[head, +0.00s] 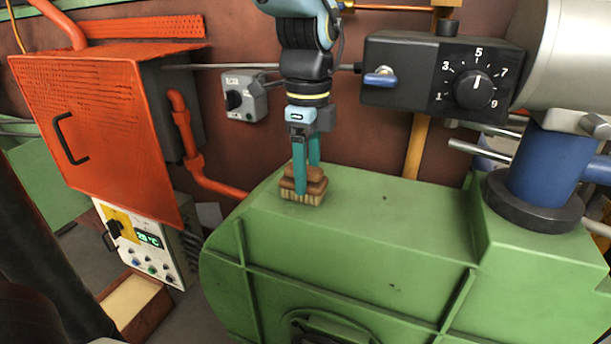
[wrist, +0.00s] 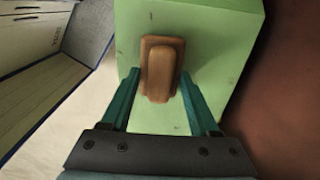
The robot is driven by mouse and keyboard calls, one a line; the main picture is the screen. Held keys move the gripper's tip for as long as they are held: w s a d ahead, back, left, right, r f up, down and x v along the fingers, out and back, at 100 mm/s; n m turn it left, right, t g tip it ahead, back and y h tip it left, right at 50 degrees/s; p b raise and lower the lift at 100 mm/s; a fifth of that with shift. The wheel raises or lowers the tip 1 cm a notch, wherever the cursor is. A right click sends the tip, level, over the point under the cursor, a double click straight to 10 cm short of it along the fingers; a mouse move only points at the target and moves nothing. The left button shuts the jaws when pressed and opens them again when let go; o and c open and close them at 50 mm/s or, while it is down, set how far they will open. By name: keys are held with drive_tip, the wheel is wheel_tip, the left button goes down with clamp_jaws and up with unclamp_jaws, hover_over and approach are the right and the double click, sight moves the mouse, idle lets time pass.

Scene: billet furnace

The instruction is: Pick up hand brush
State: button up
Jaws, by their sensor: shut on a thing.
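The hand brush (head: 314,188) has a brown wooden back and handle block with pale bristles pointing down. It is upright at the far left part of the green machine's flat top (head: 390,215), and its bristles appear to touch that top. My gripper (head: 306,180) comes down from above with its teal fingers on either side of the brush's block, shut on it. In the wrist view the brush (wrist: 160,70) sits between the two fingertips (wrist: 160,78), over the green surface.
A dark control box with a numbered dial (head: 474,88) and a blue-handled lever is to the right of my arm. A grey switch box (head: 243,97) is on the wall behind. An orange cabinet (head: 95,125) and pipe stand left. The green top right of the brush is clear.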

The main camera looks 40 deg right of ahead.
drive_tip(key=shift+r+b, duration=0.15)
drive_tip(key=shift+b, duration=0.2)
drive_tip(key=shift+a+r+b, duration=0.15)
drive_tip(key=shift+r+b, duration=0.15)
wheel_tip(320, 180, up, 6)
drive_tip(key=shift+b, duration=0.85)
drive_tip(key=s+a+p, duration=0.3)
drive_tip(key=s+a, duration=0.2)
drive_tip(key=a, duration=0.3)
drive_tip(key=s+a+p, duration=0.4)
drive_tip(key=s+a, duration=0.1)
drive_tip(key=a, duration=0.3)
drive_tip(key=shift+s+a, duration=0.25)
drive_tip(key=shift+s, duration=0.15)
